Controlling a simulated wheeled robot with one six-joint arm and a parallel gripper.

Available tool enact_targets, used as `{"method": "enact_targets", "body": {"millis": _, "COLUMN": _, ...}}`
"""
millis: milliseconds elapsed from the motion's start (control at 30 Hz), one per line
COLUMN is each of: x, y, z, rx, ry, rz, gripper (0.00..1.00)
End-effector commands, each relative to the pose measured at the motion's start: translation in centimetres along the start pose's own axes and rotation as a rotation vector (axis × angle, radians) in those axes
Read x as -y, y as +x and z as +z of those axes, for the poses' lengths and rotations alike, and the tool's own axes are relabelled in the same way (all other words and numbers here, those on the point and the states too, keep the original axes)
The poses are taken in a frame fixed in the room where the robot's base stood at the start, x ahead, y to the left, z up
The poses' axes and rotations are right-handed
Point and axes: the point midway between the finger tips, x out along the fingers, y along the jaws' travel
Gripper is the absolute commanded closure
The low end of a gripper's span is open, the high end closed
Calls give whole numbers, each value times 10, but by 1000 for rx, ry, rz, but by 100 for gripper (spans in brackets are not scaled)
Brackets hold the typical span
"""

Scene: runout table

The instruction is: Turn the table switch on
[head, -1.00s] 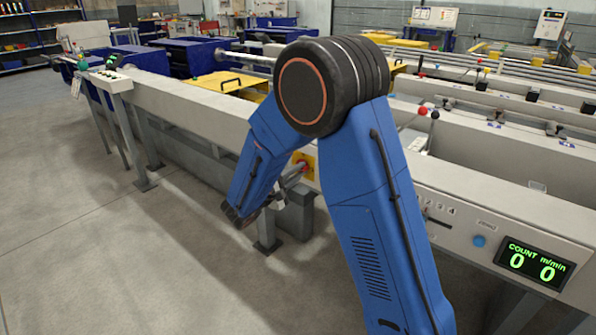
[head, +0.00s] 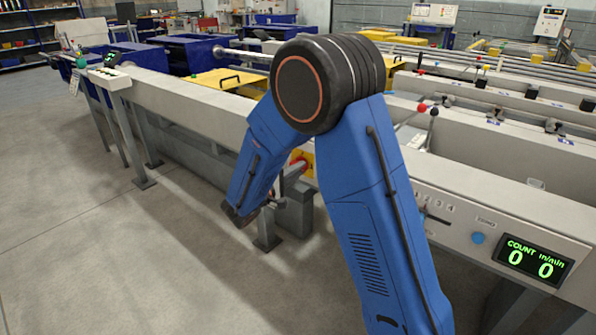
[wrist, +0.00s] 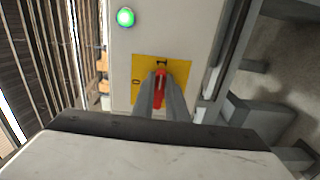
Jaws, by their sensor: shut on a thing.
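The table switch is a yellow plate (wrist: 178,68) with a red handle (wrist: 160,88) on the front of the grey table. In the wrist view the plate has an "I" mark at the top and a "0" at the left. My gripper (wrist: 161,92) is shut on the red handle, one finger on each side. The handle points up the picture, towards the "I". In the head view the yellow plate (head: 309,156) and a bit of red show beside my forearm, which hides part of the switch.
A bright green round lamp or button (wrist: 125,17) sits near the switch in the wrist view. A display (head: 535,260) at the right reads COUNT with two zeros. A blue button (head: 478,238) is beside it. The floor at the left is clear.

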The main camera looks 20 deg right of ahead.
Motion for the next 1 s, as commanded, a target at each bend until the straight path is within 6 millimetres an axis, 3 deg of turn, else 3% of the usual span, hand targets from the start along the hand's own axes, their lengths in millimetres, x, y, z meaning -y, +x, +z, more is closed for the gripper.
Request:
{"method": "enact_targets", "body": {"millis": 133, "x": 2, "y": -1, "z": 1, "rx": 1, "ry": -3, "rz": -2, "gripper": 100}}
{"method": "enact_targets", "body": {"millis": 167, "x": 2, "y": -1, "z": 1, "rx": 1, "ry": -3, "rz": -2, "gripper": 80}}
{"method": "enact_targets", "body": {"millis": 200, "x": 2, "y": -1, "z": 1, "rx": 1, "ry": -3, "rz": -2, "gripper": 71}}
{"method": "enact_targets", "body": {"millis": 233, "x": 1, "y": 0, "z": 1, "rx": 1, "ry": -2, "rz": -2, "gripper": 69}}
{"method": "enact_targets", "body": {"millis": 667, "x": 0, "y": -9, "z": 0, "rx": -2, "ry": -2, "rz": 0, "gripper": 69}}
{"method": "enact_targets", "body": {"millis": 1000, "x": 1, "y": -64, "z": 0, "rx": -4, "ry": -2, "rz": -2, "gripper": 69}}
